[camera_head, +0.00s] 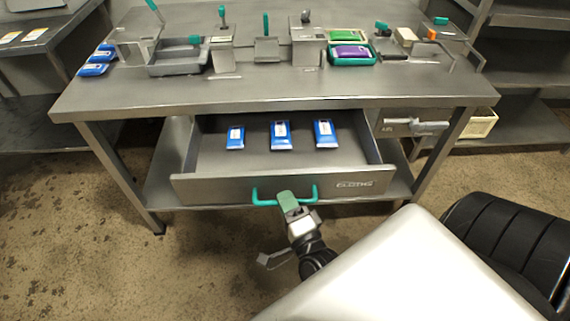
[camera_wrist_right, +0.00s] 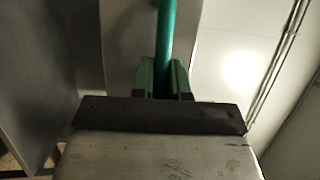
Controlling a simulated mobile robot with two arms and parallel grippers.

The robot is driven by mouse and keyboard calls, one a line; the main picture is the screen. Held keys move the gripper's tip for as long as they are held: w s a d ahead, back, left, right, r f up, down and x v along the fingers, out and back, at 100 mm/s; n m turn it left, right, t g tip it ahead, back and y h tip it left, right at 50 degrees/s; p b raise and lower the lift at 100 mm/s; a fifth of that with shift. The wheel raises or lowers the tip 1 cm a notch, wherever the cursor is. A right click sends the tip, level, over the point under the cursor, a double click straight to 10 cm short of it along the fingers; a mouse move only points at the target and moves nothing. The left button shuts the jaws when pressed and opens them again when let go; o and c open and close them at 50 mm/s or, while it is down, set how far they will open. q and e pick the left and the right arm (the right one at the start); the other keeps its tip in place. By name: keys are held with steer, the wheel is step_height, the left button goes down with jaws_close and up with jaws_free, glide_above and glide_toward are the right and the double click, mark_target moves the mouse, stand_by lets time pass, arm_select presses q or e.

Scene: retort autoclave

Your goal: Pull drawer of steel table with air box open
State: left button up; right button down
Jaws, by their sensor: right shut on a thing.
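The steel table (camera_head: 250,88) stands ahead of me in the head view. Its drawer (camera_head: 245,188), with lettering that looks like "CLOTHS" on the front, is pulled well out toward me. Several blue-and-white packets, among them one in the middle (camera_head: 280,136), lie inside in a row. My right gripper (camera_head: 287,197) is shut on the drawer's teal handle (camera_head: 264,201), near its middle. In the right wrist view the teal bar (camera_wrist_right: 166,40) runs between the green fingers (camera_wrist_right: 163,78). My left gripper is not in view.
A small grey box (camera_head: 400,127) with a faint label is under the tabletop, right of the drawer. The tabletop holds trays, stands and blue packets (camera_head: 95,70). Shelving (camera_head: 520,60) stands at the right. Stained floor (camera_head: 75,200) is clear at the left.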

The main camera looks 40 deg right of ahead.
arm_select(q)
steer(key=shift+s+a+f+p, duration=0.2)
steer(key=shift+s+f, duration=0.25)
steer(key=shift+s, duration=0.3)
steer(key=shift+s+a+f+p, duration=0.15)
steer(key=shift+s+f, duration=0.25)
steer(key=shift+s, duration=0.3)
arm_select(e)
steer(key=shift+s+a, duration=0.45)
steer(key=shift+s, duration=0.25)
steer(key=shift+s+a, duration=0.4)
steer(key=shift+s, duration=0.25)
steer(key=shift+s+a, duration=0.45)
steer(key=shift+s, duration=0.25)
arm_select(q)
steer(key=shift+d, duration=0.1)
arm_select(e)
steer(key=c, duration=1.1)
jaws_free()
steer(key=shift+c, duration=0.2)
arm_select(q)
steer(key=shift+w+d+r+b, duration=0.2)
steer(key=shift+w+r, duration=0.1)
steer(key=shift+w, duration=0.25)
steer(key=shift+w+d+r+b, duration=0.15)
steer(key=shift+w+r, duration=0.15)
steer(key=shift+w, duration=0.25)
arm_select(e)
steer(key=v, duration=1)
steer(key=shift+s, duration=0.4)
